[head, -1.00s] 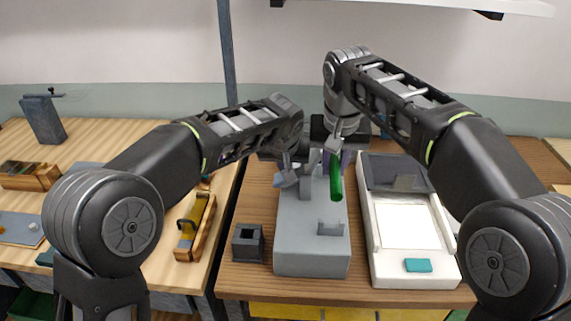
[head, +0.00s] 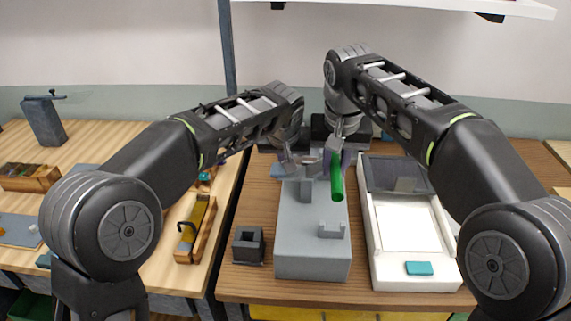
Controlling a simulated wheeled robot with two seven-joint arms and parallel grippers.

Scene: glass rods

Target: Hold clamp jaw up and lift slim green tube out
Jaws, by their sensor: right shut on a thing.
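The slim green tube (head: 337,182) is tilted, its near end above the grey clamp block (head: 312,253). My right gripper (head: 337,145) is shut on the green tube near its upper, far end. My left gripper (head: 298,166) is at the back of the block, just left of the tube, by the grey clamp parts. Its fingers blend with those parts, so I cannot tell whether it is open or shut, or touches the jaw. A small grey notched rest (head: 331,230) stands on the block's front part, below the tube's near end.
A white tray (head: 379,268) with a teal piece (head: 419,268) stands right of the block. A dark square holder (head: 248,246) stands to the left. A wooden box with a yellow item (head: 196,222) is on the left table. A shelf hangs above.

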